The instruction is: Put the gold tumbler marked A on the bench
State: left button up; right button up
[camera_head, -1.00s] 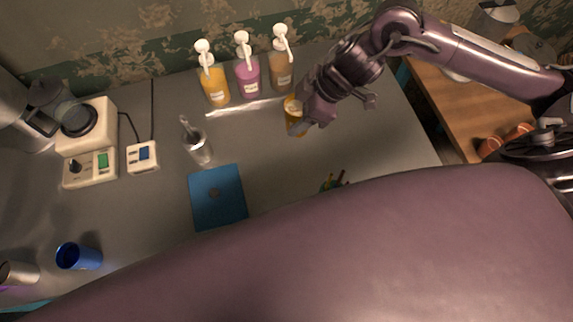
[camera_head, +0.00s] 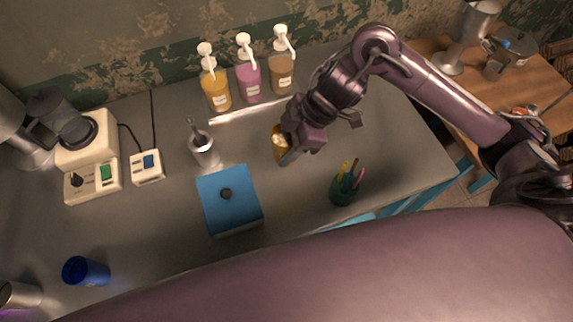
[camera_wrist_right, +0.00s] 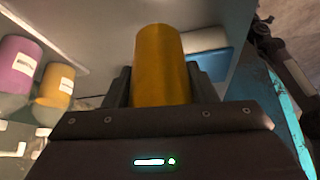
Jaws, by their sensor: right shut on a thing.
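The gold tumbler (camera_head: 278,144) is in the jaws of my right gripper (camera_head: 286,147), over the middle of the grey bench (camera_head: 385,150). In the right wrist view the tumbler (camera_wrist_right: 161,65) stands between the two fingers, with the gripper (camera_wrist_right: 163,88) shut on it. No letter A shows on the side I see. Whether its base touches the bench is hard to tell. My left gripper is not in view.
Pump bottles (camera_head: 249,82) stand at the back. A metal cup (camera_head: 204,150), a blue box (camera_head: 229,200) and a green pen cup (camera_head: 343,191) are near the tumbler. Bare bench lies right of the tumbler.

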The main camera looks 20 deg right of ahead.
notch_tip(320, 180, down, 5)
jog(key=shift+f, duration=2.15)
jog(key=shift+f, duration=0.1)
jog(key=o, duration=1.2)
jog(key=shift+r, duration=0.25)
jog(key=v, duration=1.1)
jog(key=shift+d+r+b, duration=0.2)
jog(key=shift+r+b, duration=0.1)
jog(key=shift+r, duration=0.05)
jog(key=shift+s, duration=0.1)
